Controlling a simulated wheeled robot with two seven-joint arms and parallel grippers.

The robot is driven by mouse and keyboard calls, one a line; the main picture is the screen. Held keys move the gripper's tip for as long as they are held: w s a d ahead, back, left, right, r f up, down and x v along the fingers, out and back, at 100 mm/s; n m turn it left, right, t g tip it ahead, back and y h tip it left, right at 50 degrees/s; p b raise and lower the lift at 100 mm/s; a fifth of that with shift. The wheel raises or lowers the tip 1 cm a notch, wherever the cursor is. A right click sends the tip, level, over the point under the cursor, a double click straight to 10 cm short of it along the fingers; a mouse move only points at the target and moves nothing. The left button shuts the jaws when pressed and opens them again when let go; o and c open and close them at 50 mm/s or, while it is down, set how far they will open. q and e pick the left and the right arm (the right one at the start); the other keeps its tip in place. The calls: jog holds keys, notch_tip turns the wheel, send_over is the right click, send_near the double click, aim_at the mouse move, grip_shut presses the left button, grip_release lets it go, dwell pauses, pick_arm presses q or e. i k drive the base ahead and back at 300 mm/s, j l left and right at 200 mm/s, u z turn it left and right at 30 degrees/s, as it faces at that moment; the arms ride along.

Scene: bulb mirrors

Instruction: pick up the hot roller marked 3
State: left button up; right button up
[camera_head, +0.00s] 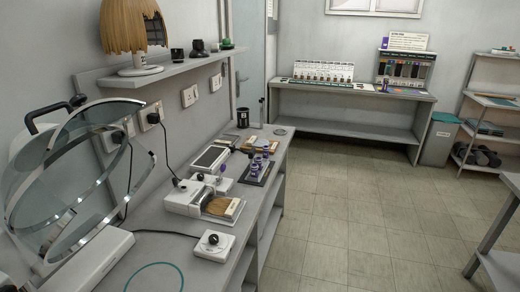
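Several small purple-and-white rollers (256,165) stand on a dark tray (249,181) on the grey counter along the left wall. They may be hot rollers, but any number on them is too small to read, so I cannot tell which is marked 3. Neither of my grippers is clearly in view.
The left counter (275,160) also holds a white device with a brush-like tan part (222,207), a knobbed white box (213,244), a black cup (243,117) and cables. Large round mirrors (75,175) crowd its near end. A back bench (345,108) carries display racks. The tiled floor (350,220) is clear.

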aim_at(265, 148)
jog(key=i+l+u, duration=0.25)
jog(key=i, duration=0.15)
jog(key=i+l+u, duration=0.45)
jog(key=i, duration=0.25)
jog(key=i+l+u, duration=0.25)
jog(key=l, duration=0.2)
jog(key=i+l+u, duration=0.5)
jog(key=l, duration=0.45)
jog(key=i+l+u, duration=0.25)
jog(key=l, duration=0.25)
